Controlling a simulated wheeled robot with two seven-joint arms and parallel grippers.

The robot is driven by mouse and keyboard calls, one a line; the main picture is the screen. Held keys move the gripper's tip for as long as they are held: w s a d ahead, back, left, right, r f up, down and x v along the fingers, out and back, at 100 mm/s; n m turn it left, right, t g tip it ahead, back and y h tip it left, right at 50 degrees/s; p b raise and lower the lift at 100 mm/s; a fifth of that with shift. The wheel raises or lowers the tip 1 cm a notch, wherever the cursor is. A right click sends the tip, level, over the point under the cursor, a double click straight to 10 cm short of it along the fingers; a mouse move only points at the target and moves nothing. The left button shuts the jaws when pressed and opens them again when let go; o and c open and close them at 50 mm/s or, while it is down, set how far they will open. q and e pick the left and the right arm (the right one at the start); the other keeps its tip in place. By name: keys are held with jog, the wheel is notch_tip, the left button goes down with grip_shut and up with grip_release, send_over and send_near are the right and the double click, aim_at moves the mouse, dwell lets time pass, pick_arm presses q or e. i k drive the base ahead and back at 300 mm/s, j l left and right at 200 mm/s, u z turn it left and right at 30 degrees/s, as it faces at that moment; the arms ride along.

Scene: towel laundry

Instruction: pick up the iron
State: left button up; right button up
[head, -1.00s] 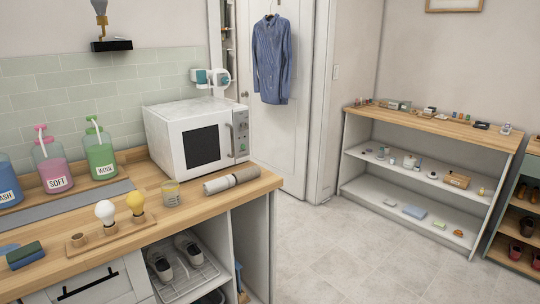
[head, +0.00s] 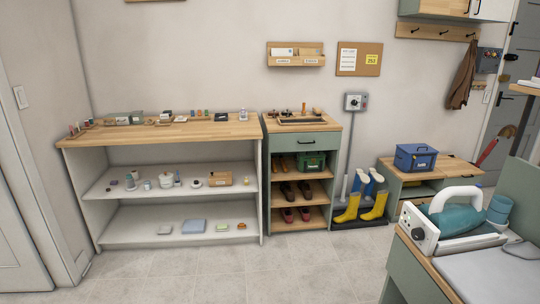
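The iron (head: 456,219) is at the lower right of the head view. It has a teal body and a white looped handle, and it rests on a white base with a dial on its front. The base stands on a green counter with a wooden edge (head: 430,268). Neither of my grippers is in view.
A low shelf (head: 185,131) with small items stands at the left against the wall. Beside it is a shoe cabinet (head: 303,124), then yellow boots (head: 375,205) and a bench with a blue box (head: 416,157). The tiled floor (head: 300,270) in the middle is clear.

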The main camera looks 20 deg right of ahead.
aim_at(453, 220)
jog(key=i+z, duration=0.45)
jog(key=i+j+z, duration=0.25)
jog(key=i+z, duration=0.25)
jog(key=i, duration=0.15)
jog(key=i+j+z, duration=0.95)
